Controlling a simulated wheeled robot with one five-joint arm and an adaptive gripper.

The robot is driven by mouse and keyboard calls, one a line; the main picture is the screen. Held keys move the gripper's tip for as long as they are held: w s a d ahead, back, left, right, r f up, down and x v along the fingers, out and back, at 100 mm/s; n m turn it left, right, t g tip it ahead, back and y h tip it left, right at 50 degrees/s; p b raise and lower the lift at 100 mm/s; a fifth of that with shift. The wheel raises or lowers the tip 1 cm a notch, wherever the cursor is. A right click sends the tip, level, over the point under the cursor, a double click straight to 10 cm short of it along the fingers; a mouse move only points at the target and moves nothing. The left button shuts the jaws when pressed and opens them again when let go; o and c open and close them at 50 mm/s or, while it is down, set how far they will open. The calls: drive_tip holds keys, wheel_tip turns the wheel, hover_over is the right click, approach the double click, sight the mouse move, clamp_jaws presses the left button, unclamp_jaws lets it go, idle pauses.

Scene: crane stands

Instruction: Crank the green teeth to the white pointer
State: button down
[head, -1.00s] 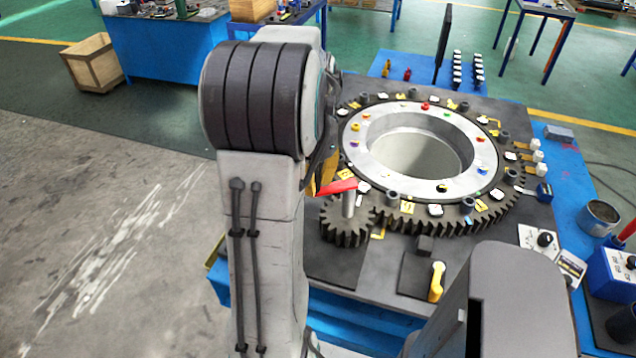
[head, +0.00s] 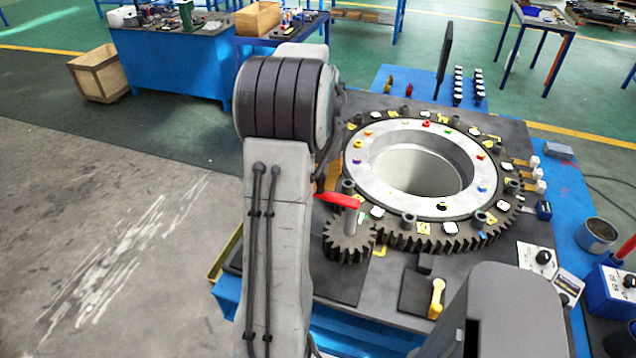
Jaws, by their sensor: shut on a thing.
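A large toothed ring (head: 402,229) with a pale metal inner ring (head: 366,186) lies flat on the dark plate. A small dark pinion (head: 347,244) meshes with its front left edge. A red crank arm (head: 340,200) sits on the pinion's upright shaft, its left end running behind my arm. My gripper (head: 319,184) is mostly hidden behind my arm, at the crank's left end, and is shut on it. Small coloured marks dot the ring. I cannot tell which teeth are green. White blocks (head: 537,173) stand at the right edge; I cannot tell whether one is the pointer.
A yellow handle (head: 437,298) stands on a dark block in front of the ring. A metal cup (head: 597,234) and a blue control box (head: 611,290) are at the right. A wooden crate (head: 98,73) and blue bench (head: 170,65) stand behind at left. The left floor is clear.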

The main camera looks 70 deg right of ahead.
drive_tip(key=shift+d, duration=0.3)
drive_tip(key=c, duration=1.2)
unclamp_jaws()
drive_tip(key=shift+d, duration=0.1)
drive_tip(key=shift+c, duration=0.2)
drive_tip(key=shift+o, duration=1)
wheel_tip(320, 180, up, 12)
